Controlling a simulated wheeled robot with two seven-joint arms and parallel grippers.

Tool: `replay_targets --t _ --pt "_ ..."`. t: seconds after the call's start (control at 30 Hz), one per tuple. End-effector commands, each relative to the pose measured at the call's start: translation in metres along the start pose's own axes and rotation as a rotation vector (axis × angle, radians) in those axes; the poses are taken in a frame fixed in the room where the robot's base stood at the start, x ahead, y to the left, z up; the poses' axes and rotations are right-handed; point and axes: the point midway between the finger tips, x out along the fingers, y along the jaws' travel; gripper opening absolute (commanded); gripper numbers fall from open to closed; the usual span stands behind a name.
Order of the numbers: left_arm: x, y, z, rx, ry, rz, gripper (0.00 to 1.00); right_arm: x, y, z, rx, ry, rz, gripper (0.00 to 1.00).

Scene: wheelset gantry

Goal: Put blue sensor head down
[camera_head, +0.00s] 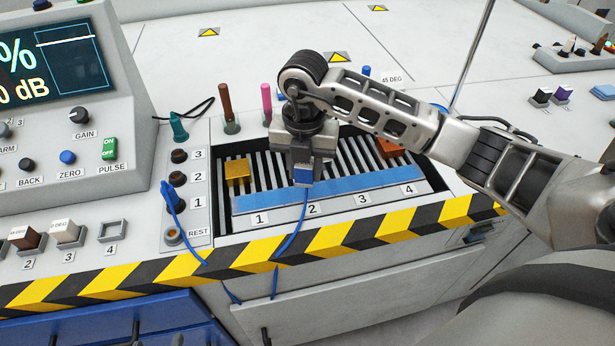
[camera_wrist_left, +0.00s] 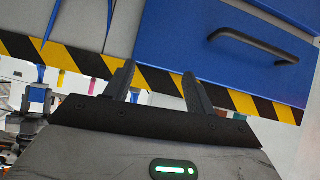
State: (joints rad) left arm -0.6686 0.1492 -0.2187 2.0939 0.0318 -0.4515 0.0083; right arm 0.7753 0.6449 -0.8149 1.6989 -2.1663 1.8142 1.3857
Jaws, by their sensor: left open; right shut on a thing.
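The blue sensor head (camera_head: 303,177) is in my right gripper (camera_head: 301,168), whose jaws are shut on it. It is over the slatted tray (camera_head: 335,200), near the label 2. A blue cable (camera_head: 294,240) runs from it down over the striped edge. I cannot tell whether the head touches the tray. My left gripper (camera_wrist_left: 158,88) shows in the left wrist view, open and empty, in front of the striped edge and a blue drawer. It is not in the head view.
A yellow block (camera_head: 238,172) sits at the tray's left and an orange block (camera_head: 390,147) at its back right. A socket panel (camera_head: 188,190) and a display console (camera_head: 60,100) stand to the left. Brown (camera_head: 226,105) and pink (camera_head: 267,100) sticks stand behind the tray.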

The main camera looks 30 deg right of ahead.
Motion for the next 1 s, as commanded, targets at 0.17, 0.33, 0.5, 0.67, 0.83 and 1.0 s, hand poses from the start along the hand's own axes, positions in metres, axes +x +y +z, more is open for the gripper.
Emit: replay_targets --t 0.17,0.33,0.5,0.67,0.83,1.0 --pt "0.001 0.000 0.003 0.001 -0.007 -0.001 0.55 0.017 -0.001 0.014 0.000 0.000 0.001 0.04" --pt "0.001 -0.001 0.007 0.001 -0.015 -0.001 0.55 0.027 -0.002 0.022 0.000 0.000 0.000 0.04" --pt "-0.002 -0.001 0.003 0.004 -0.016 -0.003 0.55 0.051 -0.002 0.020 -0.001 0.003 -0.001 0.04" --pt "-0.001 -0.001 0.004 0.006 -0.017 -0.004 0.55 0.056 -0.001 0.022 -0.002 -0.002 0.002 0.04" --pt "0.000 -0.001 0.005 0.006 -0.017 -0.004 0.55 0.058 -0.002 0.021 -0.002 -0.001 0.001 0.04" --pt "0.000 -0.001 0.005 0.004 -0.016 -0.003 0.55 0.059 -0.002 0.021 -0.002 -0.001 0.001 0.54"
